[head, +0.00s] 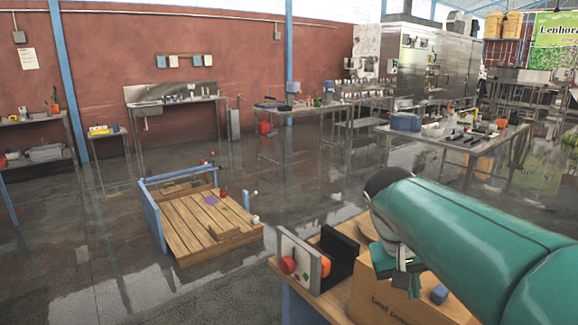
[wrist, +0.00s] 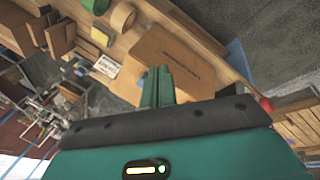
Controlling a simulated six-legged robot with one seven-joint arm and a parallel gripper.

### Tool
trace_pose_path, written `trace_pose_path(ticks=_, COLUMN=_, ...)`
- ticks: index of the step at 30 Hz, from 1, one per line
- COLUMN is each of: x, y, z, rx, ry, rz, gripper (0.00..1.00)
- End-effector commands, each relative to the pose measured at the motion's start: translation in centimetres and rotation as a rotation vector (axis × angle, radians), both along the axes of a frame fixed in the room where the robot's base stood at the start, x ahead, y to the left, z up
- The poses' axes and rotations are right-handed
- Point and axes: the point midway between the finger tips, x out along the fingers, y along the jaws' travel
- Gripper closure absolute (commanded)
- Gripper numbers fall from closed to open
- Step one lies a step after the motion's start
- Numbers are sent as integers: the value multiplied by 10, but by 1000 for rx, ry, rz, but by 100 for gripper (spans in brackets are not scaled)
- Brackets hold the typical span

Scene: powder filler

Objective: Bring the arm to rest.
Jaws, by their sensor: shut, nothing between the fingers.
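My gripper (head: 402,281) is at the lower right of the head view, at the end of my green arm, over a wooden workbench. Its fingers are shut with nothing between them. In the wrist view the closed green fingers (wrist: 157,87) point at a brown box (wrist: 168,62) on the bench. The same brown box (head: 385,300) stands below and beside my gripper in the head view, with printed lettering on its front. My arm hides part of the bench.
Steel tables are farther back.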

Motion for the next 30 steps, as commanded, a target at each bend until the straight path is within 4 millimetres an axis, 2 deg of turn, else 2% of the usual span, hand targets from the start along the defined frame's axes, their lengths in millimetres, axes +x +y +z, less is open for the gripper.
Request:
trace_pose_path(ticks=1, x=-16, y=5, z=-1, rx=38, ry=-35, rz=21, gripper=100)
trace_pose_path(ticks=6, x=-57, y=25, z=-15, rx=150, ry=-149, rz=97, gripper=100)
trace_pose_path(ticks=12, x=-101, y=49, z=-36, rx=252, ry=-295, rz=165, gripper=100)
trace_pose_path(ticks=15, x=-116, y=57, z=-47, rx=283, ry=-356, rz=186, gripper=100)
trace_pose_path(ticks=21, x=-128, y=65, z=-57, rx=308, ry=-412, rz=204, gripper=100)
trace_pose_path(ticks=30, x=-128, y=65, z=-58, rx=308, ry=-413, rz=205, gripper=100)
